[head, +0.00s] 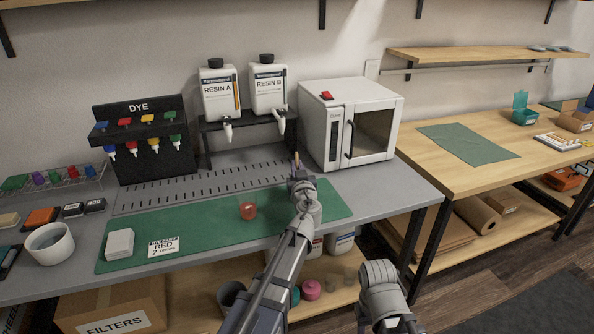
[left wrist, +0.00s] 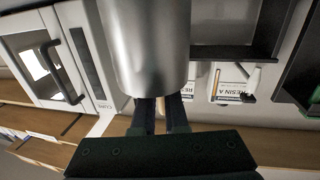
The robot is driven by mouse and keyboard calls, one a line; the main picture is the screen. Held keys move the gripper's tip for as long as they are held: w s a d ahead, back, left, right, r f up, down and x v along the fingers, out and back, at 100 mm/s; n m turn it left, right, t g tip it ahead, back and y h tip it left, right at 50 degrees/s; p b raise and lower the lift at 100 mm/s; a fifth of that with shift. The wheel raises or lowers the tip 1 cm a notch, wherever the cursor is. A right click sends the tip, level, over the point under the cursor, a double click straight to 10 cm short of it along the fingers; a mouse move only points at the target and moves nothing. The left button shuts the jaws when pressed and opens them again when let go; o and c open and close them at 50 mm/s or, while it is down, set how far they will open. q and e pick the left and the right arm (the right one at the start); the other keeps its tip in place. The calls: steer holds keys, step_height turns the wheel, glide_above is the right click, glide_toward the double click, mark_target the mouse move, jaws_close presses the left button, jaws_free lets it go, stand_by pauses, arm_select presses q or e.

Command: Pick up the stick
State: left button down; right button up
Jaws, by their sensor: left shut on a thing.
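The stick (head: 296,159) is a thin tan piece standing up from the jaws of my left gripper (head: 298,174) in the head view. The gripper is shut on it, above the table between the green mat and the white oven. In the left wrist view, the two dark fingers of my left gripper (left wrist: 160,112) are close together, with a thin tan strip of the stick (left wrist: 160,104) between them. The stick's lower part is hidden by the jaws. Part of my right arm shows at the lower right in the head view; its gripper does not show.
A small cup of red liquid (head: 248,209) stands on the green mat (head: 200,222). The white oven (head: 318,135) is close at right. Resin A (head: 219,90) and Resin B (head: 268,88) bottles sit on a rack behind. A dye rack (head: 140,165) and white bowl (head: 50,244) are left.

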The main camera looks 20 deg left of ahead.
arm_select(q)
step_height(320, 180, up, 10)
steer(key=p, duration=1)
arm_select(e)
step_height(320, 180, up, 10)
arm_select(q)
steer(key=shift+a, duration=0.15)
